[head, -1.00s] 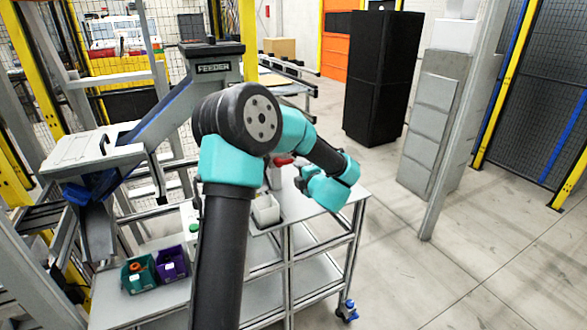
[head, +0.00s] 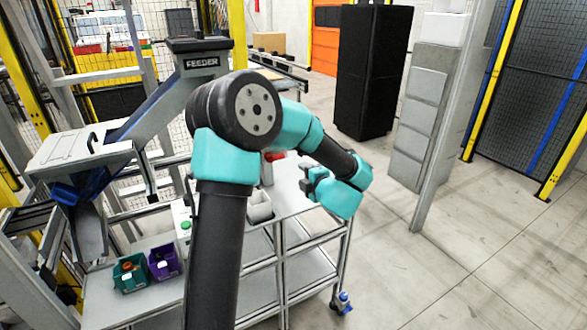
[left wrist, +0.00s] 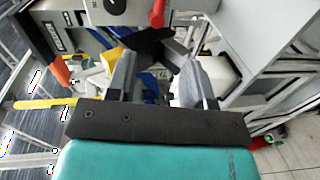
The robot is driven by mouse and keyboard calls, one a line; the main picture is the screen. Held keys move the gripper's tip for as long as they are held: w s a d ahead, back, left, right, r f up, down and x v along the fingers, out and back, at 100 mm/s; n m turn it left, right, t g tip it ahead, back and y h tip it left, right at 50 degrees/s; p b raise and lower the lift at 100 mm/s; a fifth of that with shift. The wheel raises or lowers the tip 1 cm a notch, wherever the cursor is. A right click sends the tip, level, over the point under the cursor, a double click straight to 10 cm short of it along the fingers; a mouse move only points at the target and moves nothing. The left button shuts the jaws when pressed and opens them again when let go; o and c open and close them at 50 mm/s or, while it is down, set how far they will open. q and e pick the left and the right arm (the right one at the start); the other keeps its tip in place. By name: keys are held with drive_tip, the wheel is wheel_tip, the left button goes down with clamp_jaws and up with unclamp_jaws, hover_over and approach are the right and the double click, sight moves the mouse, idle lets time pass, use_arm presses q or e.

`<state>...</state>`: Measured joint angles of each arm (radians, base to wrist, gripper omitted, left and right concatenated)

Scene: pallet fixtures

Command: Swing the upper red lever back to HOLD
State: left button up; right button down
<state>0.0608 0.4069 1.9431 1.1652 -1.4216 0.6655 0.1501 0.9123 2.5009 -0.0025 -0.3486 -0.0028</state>
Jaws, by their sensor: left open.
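A red lever (left wrist: 157,14) shows at the top of the left wrist view, on a pale fixture with a round dark knob beside it. A second, orange-red handle (left wrist: 60,73) shows at the left of that view. I cannot tell which is the upper lever, and no HOLD mark is readable. My left gripper (left wrist: 157,62) is open, its two grey fingers apart with nothing held between them. The red lever lies beyond the fingertips, apart from them. In the head view a red part (head: 273,156) shows behind my left arm, mostly hidden. My right gripper is not in view.
A metal cart (head: 300,238) stands under my left arm. It carries a green bin (head: 130,286), a purple bin (head: 164,276) and a white container (head: 260,210). The feeder (head: 200,63) stands at the left. A black cabinet (head: 372,75) and open floor lie to the right.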

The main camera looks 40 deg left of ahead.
sight(281, 158)
use_arm(q)
drive_tip(key=shift+w, duration=0.2)
drive_tip(key=x, duration=1.7)
drive_tip(key=shift+w+a+f, duration=0.1)
drive_tip(key=shift+a, duration=0.05)
drive_tip(key=shift+c, duration=0.2)
